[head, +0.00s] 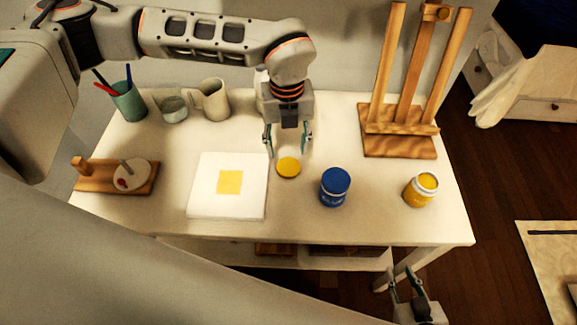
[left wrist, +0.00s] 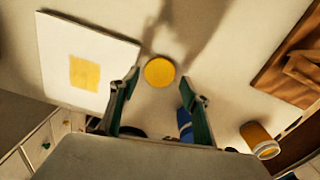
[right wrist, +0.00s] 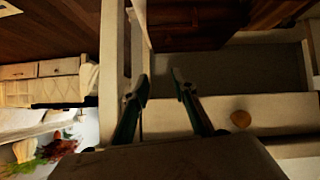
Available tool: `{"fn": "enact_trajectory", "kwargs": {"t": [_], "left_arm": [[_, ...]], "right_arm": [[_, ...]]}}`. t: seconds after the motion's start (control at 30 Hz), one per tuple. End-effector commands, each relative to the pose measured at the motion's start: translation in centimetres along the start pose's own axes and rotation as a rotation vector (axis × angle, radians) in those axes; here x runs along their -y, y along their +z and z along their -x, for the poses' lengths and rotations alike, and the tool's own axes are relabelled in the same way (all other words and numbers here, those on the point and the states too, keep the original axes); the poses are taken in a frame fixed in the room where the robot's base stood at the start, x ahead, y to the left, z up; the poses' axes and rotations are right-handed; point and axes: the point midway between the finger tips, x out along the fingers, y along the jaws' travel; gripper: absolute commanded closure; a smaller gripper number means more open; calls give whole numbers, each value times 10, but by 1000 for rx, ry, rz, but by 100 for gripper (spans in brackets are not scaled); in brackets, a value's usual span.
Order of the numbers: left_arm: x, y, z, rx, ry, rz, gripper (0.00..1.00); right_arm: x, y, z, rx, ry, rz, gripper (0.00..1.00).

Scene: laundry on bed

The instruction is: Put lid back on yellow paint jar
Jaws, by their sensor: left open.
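The yellow lid (head: 288,167) lies flat on the white table, between the canvas and the blue jar. It also shows in the left wrist view (left wrist: 159,71). The yellow paint jar (head: 420,190) stands upright and open near the table's right end, yellow paint showing at its mouth; it also shows in the left wrist view (left wrist: 260,140). My left gripper (head: 287,148) is open and empty above the lid, fingers pointing down on either side of it. My right gripper (head: 401,274) is open and empty, low beyond the table's front edge, away from the jar.
A closed blue jar (head: 335,188) stands between lid and yellow jar. A white canvas (head: 205,200) with a yellow square lies left of the lid. A wooden easel (head: 400,145), mug (head: 215,100) and brush cup (head: 130,105) stand at the back. The table's front right is clear.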

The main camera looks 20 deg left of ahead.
Motion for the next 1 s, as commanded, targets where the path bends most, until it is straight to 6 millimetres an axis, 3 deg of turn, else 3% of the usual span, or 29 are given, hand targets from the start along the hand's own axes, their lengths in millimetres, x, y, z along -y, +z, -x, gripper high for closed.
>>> {"fn": "enact_trajectory", "kwargs": {"t": [0.17,0.53,0.87,0.93,1.0], "left_arm": [[0,-2,-5,-1,1,0,53],[1,-8,-51,-2,2,0,53],[2,-7,-52,0,0,0,53],[2,-7,-52,0,0,0,64],[2,-7,-52,0,0,0,67]], "right_arm": [[-1,-1,-1,-3,1,1,74],[-1,6,-2,5,2,4,74],[-1,6,-1,7,3,4,74],[-1,7,0,9,3,4,74],[0,8,0,10,2,3,74]]}}
